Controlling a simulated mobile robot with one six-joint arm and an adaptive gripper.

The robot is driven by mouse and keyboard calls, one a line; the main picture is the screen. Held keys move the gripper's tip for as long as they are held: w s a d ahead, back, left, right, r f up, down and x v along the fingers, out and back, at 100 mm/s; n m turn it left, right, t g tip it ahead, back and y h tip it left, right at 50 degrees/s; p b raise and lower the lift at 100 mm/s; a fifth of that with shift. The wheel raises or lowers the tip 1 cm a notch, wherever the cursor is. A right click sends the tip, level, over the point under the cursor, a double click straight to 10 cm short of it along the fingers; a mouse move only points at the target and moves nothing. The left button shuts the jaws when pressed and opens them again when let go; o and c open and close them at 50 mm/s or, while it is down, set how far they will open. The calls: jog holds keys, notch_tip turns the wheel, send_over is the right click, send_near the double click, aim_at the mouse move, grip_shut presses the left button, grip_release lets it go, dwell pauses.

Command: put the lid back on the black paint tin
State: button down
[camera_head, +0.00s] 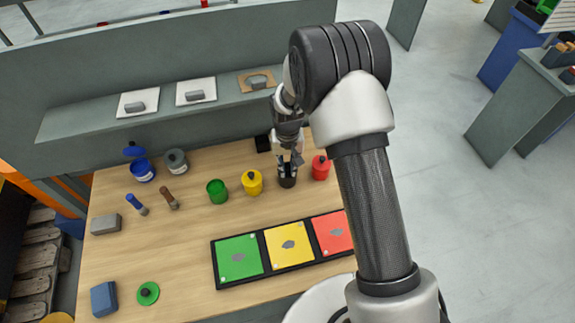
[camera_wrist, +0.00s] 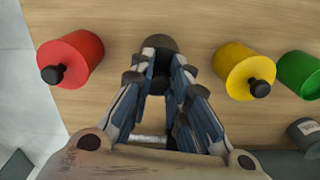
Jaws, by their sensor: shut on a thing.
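The black paint tin (camera_head: 287,181) stands on the wooden bench between the yellow tin (camera_head: 252,183) and the red tin (camera_head: 320,168). My gripper (camera_head: 290,163) points down directly over it, with its fingers close together at the tin's top. In the wrist view my gripper (camera_wrist: 160,72) is shut on a dark piece, which looks like the black lid (camera_wrist: 159,43). The fingers cover much of it. I cannot tell whether the lid is seated on the rim or just above it.
Red and yellow tins wear lids. The green tin (camera_head: 217,192) is open, its green lid (camera_head: 148,293) at the bench front. Left are a blue tin (camera_head: 143,171), blue lid (camera_head: 134,150) and grey tin (camera_head: 175,161). A tray (camera_head: 215,270) of coloured squares lies in front.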

jog(key=c, duration=1.4)
grip_release()
jog(key=shift+c, duration=0.2)
jog(key=shift+o, duration=0.2)
jog(key=o, duration=0.4)
jog(key=shift+o, duration=0.2)
jog(key=shift+r, duration=0.15)
jog(key=shift+r+p, duration=2.1)
jog(key=shift+r, duration=1.3)
